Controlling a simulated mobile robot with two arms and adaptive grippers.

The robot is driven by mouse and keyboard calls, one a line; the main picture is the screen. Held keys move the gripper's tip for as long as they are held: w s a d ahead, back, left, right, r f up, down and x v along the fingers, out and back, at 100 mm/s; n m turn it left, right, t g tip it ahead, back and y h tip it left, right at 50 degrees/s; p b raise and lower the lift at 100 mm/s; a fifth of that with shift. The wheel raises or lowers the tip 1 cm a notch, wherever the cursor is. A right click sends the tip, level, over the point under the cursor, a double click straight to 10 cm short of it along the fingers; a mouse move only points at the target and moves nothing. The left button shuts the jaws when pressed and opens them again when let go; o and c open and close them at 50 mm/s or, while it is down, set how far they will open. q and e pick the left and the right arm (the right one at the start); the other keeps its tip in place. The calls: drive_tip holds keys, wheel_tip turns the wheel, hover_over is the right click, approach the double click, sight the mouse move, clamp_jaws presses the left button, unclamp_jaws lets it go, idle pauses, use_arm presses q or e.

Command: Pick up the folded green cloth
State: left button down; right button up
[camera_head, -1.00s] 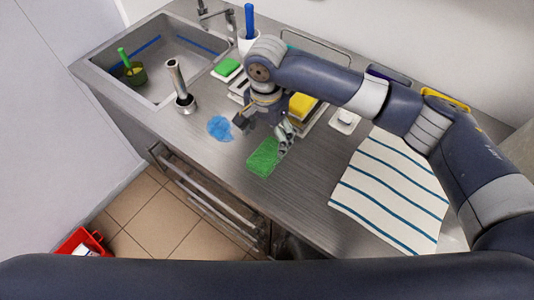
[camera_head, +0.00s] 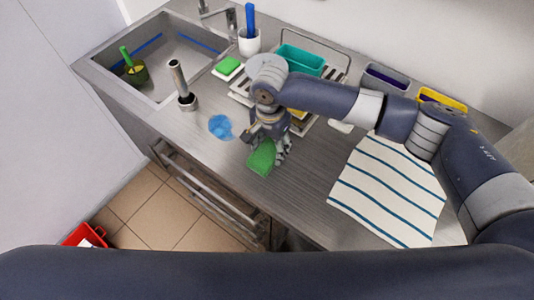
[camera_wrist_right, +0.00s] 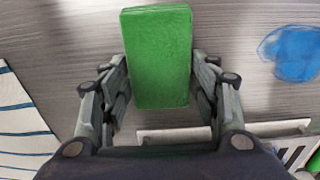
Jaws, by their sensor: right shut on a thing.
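The folded green cloth (camera_head: 262,157) is a thick green block near the front edge of the steel counter. My right gripper (camera_head: 268,141) reaches down over it. In the right wrist view the cloth (camera_wrist_right: 158,58) lies between the two fingers of my right gripper (camera_wrist_right: 160,88), which are shut on its sides. I cannot tell whether the cloth still touches the counter. My left gripper does not show.
A blue puddle-like patch (camera_head: 220,127) lies left of the cloth. A striped towel (camera_head: 388,190) is spread at the right. Behind stand a drying rack with a teal container (camera_head: 300,60), a metal tool (camera_head: 182,86) and the sink (camera_head: 165,60).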

sight(269, 151)
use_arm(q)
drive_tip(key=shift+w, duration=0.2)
